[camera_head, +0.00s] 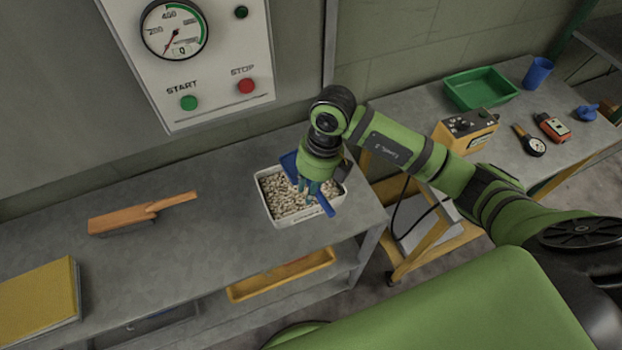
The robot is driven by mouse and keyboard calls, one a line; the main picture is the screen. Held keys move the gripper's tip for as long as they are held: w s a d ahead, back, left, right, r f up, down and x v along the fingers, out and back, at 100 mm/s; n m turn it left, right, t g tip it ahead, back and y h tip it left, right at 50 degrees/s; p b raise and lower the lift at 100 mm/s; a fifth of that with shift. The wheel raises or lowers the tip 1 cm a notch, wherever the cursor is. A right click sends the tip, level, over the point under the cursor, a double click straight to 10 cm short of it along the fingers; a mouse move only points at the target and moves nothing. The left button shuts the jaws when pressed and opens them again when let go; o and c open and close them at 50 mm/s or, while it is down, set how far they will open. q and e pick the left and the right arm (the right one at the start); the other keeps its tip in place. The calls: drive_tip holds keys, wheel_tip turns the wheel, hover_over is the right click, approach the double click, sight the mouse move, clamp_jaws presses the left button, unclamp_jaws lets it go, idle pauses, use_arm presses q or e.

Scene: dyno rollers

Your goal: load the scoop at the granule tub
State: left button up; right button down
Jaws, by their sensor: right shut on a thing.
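The granule tub (270,221) is a white rectangular tub near the right end of the grey bench, filled with pale granules (283,198). My right gripper (311,190) points down over the tub's right half, shut on the blue scoop (325,206). The scoop's blue parts show on both sides of the gripper, toward the tub's back edge and past its front right edge. My gripper hides the middle of the scoop. I cannot tell whether granules lie in it or how deep it sits. My left gripper is not in view.
A wooden-handled brush (125,219) and a yellow book (38,303) lie on the bench (190,255) at left. A gauge panel (215,60) is on the wall behind. A cart at right holds a green tray (480,88), a blue cup (538,72) and a yellow instrument (465,131).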

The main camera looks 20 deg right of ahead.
sight(309, 213)
drive_tip(key=shift+f+m, duration=0.3)
drive_tip(key=shift+f+b, duration=2.25)
drive_tip(key=shift+f, duration=0.55)
drive_tip(key=shift+s+f+b, duration=0.15)
drive_tip(key=shift+f+b, duration=0.35)
drive_tip(key=shift+f, duration=0.1)
drive_tip(key=shift+r, duration=0.1)
drive_tip(key=shift+r+p, duration=2.65)
drive_tip(key=shift+r, duration=0.85)
